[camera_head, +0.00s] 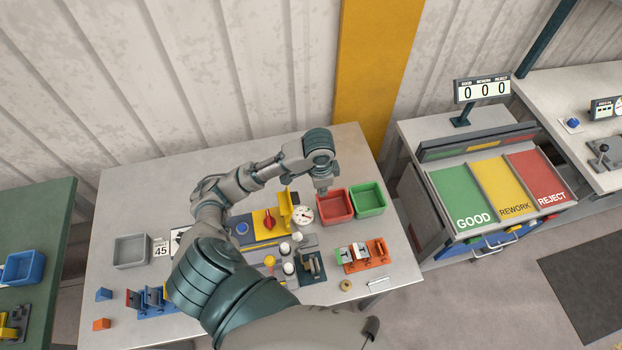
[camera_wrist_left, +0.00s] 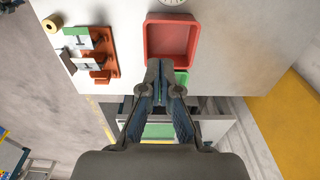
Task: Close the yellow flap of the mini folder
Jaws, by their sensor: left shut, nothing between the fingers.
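The yellow flap (camera_head: 286,209) of the mini folder stands upright at the right end of its base (camera_head: 262,227), near the middle of the table. A red knob (camera_head: 269,220) sits to its left. The flap is not visible in the wrist view. My right gripper is not in view.
A red bin (camera_head: 335,206) and a green bin (camera_head: 368,198) stand right of the folder. A white dial (camera_head: 302,214) is beside the flap. An orange rack (camera_head: 372,254) lies nearer the front. My left arm hides part of the table.

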